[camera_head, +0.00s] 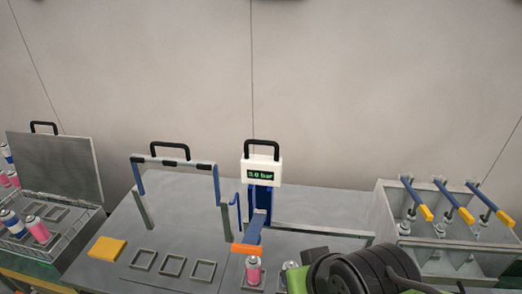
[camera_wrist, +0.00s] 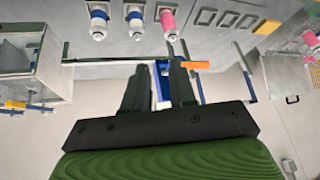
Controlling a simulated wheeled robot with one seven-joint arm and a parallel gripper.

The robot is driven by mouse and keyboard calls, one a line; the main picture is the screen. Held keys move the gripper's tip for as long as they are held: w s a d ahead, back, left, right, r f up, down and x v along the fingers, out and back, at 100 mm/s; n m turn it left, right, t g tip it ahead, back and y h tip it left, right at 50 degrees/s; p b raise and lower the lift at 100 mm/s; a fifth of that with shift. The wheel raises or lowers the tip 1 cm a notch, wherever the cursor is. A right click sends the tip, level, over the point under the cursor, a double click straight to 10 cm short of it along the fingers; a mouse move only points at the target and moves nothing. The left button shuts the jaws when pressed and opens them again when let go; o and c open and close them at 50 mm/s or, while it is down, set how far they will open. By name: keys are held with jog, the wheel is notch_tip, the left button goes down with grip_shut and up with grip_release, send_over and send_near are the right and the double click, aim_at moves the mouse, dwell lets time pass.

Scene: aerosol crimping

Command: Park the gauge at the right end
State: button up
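The gauge (camera_head: 261,172) is a white box with a black top handle, and its display reads about 3.0 bar. It stands on a blue post near the left end of a pale rail (camera_head: 320,231) that runs right. An orange-ended lever (camera_head: 245,250) sticks out at its front and shows in the wrist view (camera_wrist: 196,65). My gripper (camera_wrist: 157,72) is open, its dark fingers apart. A blue part of the gauge stand (camera_wrist: 163,85) shows between them; I cannot tell whether they touch it. In the head view the fingertips are hidden.
A pink can (camera_head: 253,271) stands before the gauge; two white-and-blue cans (camera_wrist: 134,20) stand beside it. A grey box with blue, yellow-ended levers (camera_head: 456,212) is at right. A frame with a black handle (camera_head: 170,150) and a lidded crate (camera_head: 55,165) are at left.

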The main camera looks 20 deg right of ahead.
jog(key=shift+o, duration=1)
jog(key=w+a+m+t+y, duration=0.1)
jog(key=w+m+y, duration=0.2)
jog(key=w, duration=0.6)
jog(key=shift+w+a+r+m+t, duration=0.25)
jog(key=shift+m+t, duration=0.15)
jog(key=shift+m, duration=0.1)
jog(key=m+t+y, duration=0.2)
jog(key=m+t, duration=0.6)
jog(key=m, duration=0.3)
send_near(266, 144)
jog(key=p+x, duration=0.3)
jog(key=x, duration=0.8)
jog(key=shift+w+a+f, duration=0.1)
jog(key=shift+w, duration=0.05)
jog(key=shift+c, duration=0.4)
grip_shut()
